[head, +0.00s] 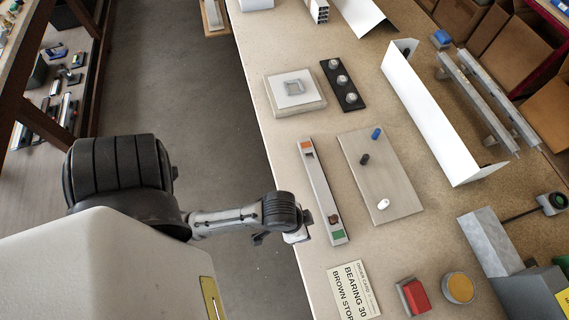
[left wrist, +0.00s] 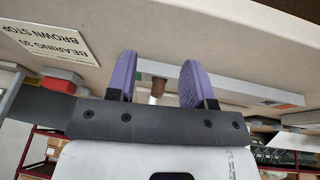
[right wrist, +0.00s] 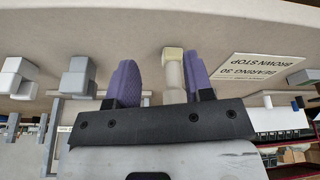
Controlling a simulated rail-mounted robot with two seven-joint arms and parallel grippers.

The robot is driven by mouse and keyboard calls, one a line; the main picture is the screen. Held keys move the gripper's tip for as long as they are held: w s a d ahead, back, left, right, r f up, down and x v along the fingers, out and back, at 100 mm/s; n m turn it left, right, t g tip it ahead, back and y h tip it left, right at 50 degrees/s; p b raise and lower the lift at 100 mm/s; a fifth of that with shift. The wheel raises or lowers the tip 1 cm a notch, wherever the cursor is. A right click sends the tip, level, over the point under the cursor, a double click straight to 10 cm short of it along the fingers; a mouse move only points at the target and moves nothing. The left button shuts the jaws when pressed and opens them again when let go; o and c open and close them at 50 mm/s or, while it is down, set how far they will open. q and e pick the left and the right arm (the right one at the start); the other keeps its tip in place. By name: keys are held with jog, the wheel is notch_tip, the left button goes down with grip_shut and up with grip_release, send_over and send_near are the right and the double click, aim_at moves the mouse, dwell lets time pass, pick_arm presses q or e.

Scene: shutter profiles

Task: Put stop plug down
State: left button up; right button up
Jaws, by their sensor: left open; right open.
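The brown stop plug (head: 333,218) sits at the near, green-marked end of the long pale rail profile (head: 320,190). In the left wrist view the brown plug (left wrist: 157,88) shows between the two purple fingers, against the rail (left wrist: 235,90). My left gripper (head: 303,236) is open beside the rail's near end; its fingers (left wrist: 160,80) stand apart from the plug. The order card (head: 352,290) reads "BEARING 30 BROWN STOP".
A grey plate (head: 380,170) right of the rail holds a blue, a black and a white plug. A red block (head: 413,296) and a yellow round piece (head: 458,288) stand near the front. A white channel (head: 430,110) and metal rails (head: 480,100) lie further right.

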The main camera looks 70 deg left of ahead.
jog(key=shift+d, duration=0.1)
pick_arm(q)
jog(key=s+a+y, duration=0.1)
jog(key=s+a, duration=0.3)
jog(key=s, duration=0.1)
jog(key=shift+r+m+y, duration=0.25)
jog(key=shift+m+y, duration=0.05)
jog(key=shift+w, duration=0.1)
jog(key=shift+r+p, duration=0.45)
pick_arm(e)
jog(key=shift+r, duration=0.4)
pick_arm(q)
jog(key=shift+o, duration=0.5)
notch_tip(320, 180, up, 24)
jog(key=p, duration=2.3)
jog(key=shift+p, duration=0.4)
jog(key=shift+f, duration=0.2)
pick_arm(e)
notch_tip(320, 180, up, 24)
jog(key=shift+f, duration=0.15)
pick_arm(q)
jog(key=shift+a+f, duration=0.1)
pick_arm(e)
jog(key=shift+f, duration=0.1)
